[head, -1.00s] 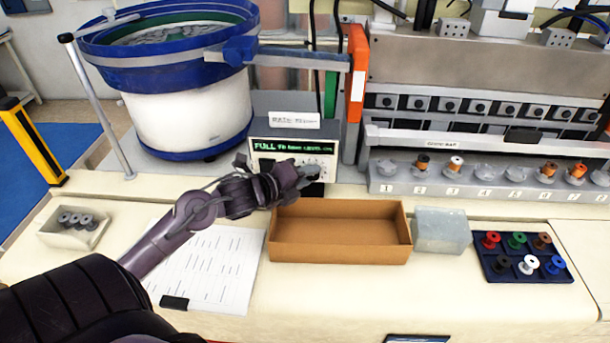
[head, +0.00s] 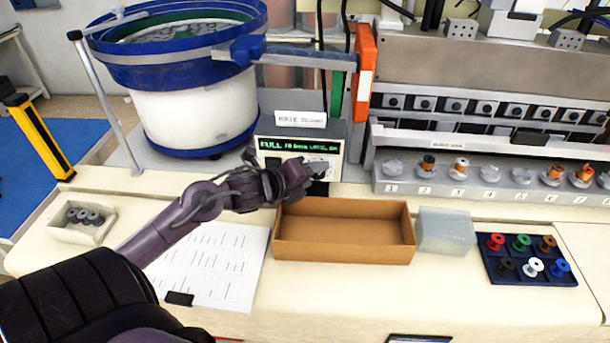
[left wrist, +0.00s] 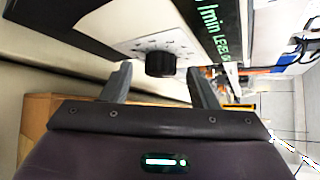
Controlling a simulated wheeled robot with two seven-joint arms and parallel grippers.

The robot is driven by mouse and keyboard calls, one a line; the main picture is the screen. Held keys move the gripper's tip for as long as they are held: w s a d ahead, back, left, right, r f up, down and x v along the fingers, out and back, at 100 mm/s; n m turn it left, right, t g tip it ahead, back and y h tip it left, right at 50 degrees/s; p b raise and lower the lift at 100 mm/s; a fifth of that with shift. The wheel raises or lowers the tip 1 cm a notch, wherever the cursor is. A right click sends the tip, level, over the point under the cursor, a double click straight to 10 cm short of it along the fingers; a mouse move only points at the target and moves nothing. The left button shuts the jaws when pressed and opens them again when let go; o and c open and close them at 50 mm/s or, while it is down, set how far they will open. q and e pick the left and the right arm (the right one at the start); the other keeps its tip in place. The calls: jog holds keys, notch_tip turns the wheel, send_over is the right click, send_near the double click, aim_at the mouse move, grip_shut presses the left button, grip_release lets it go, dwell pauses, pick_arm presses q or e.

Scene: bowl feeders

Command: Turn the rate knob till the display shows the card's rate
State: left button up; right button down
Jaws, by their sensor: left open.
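The rate knob (left wrist: 160,64) is a black round knob on a white dial plate, seen in the left wrist view. My left gripper (left wrist: 160,82) is open, with one finger on each side of the knob's front; I cannot tell if either touches it. In the head view the left gripper (head: 318,175) is in front of the controller box and hides the knob. The display (head: 299,146) shows green text starting with "FULL"; the rest is too small to read surely. A white card (head: 301,119) stands on top of the box; its writing is blurred. My right gripper is not in view.
An open brown cardboard box (head: 343,250) lies just below the left gripper. The blue-rimmed bowl feeder (head: 180,90) stands behind on the left. A ruled paper sheet (head: 220,265) lies under my left arm. A spool tray (head: 525,280) sits at the right.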

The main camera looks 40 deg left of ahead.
pick_arm(q)
jog(key=b+v, duration=0.1)
jog(key=v, duration=0.6)
jog(key=shift+s, duration=0.35)
